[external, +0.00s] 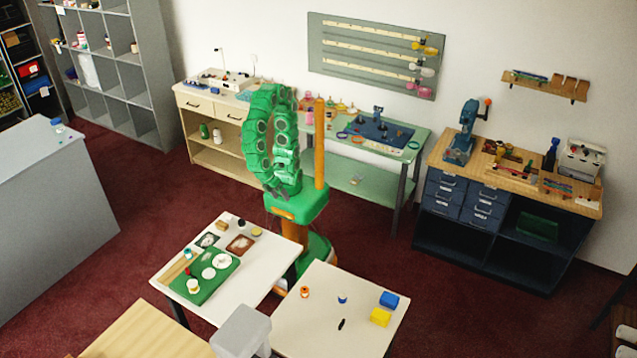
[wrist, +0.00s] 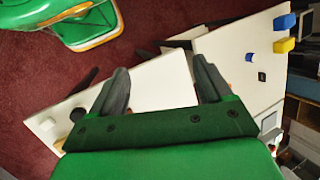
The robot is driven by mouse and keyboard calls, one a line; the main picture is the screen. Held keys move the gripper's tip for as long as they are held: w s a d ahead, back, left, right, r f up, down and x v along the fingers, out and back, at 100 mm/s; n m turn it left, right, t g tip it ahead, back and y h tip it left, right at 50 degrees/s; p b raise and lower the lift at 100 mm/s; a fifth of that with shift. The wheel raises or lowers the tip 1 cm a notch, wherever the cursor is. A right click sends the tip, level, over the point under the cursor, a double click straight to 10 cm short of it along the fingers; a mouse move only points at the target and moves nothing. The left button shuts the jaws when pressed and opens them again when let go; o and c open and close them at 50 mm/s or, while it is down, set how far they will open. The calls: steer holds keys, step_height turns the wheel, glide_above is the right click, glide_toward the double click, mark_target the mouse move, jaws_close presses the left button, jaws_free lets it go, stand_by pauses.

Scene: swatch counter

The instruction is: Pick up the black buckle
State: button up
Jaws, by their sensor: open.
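A small black piece, which looks like the black buckle (external: 341,324), lies on the right white table (external: 290,335) toward its front middle. It also shows in the wrist view as a small dark shape (wrist: 262,77) on the table at the right. My gripper (wrist: 160,64) is open and empty, with its two dark fingers spread wide. It is well away from the black piece, with nothing between the fingers but the view of a white table and floor beyond.
Near the black piece stand an orange-and-white spool (external: 305,292), a blue spool (external: 342,298), a blue block (external: 388,299) and a yellow block (external: 380,317). The left white table holds a green mat (external: 187,293) with several small items. A grey object (external: 240,330) stands at the right table's left edge.

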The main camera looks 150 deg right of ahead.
mark_target(342, 323)
steer(key=w+a+f+m+y, duration=0.2)
steer(key=w+a, duration=0.4)
steer(key=a, duration=0.3)
steer(key=w+a+f+m+g+y, duration=0.1)
steer(key=w+a+m+y, duration=0.1)
steer(key=w+a, duration=0.55)
steer(key=w+a+f+m+y, duration=0.2)
steer(key=w+a, duration=0.2)
steer(key=a, duration=0.6)
steer(key=w+a+f+m+t+y, duration=0.1)
steer(key=w+a+f+m, duration=0.2)
steer(key=w+a+f, duration=0.1)
steer(key=w+a+f+m+t+y, duration=0.1)
steer(key=w+a+f+m, duration=0.2)
steer(key=a+f, duration=0.3)
steer(key=w+a+f+m+t+y, duration=0.1)
steer(key=w+a+f+m, duration=0.3)
steer(key=f, duration=0.6)
steer(key=shift+w+a, duration=1.05)
steer(key=shift+a, duration=0.05)
steer(key=shift+a+r+x, duration=0.1)
steer(key=shift+r+x, duration=0.05)
steer(key=shift+x, duration=1.1)
steer(key=shift+a+r+x, duration=0.1)
steer(key=shift+r+x, duration=0.05)
steer(key=shift+x, duration=1.15)
steer(key=shift+r+x, duration=0.2)
steer(key=shift+x, duration=1.05)
steer(key=shift+w, duration=0.1)
steer(key=shift+c, duration=0.2)
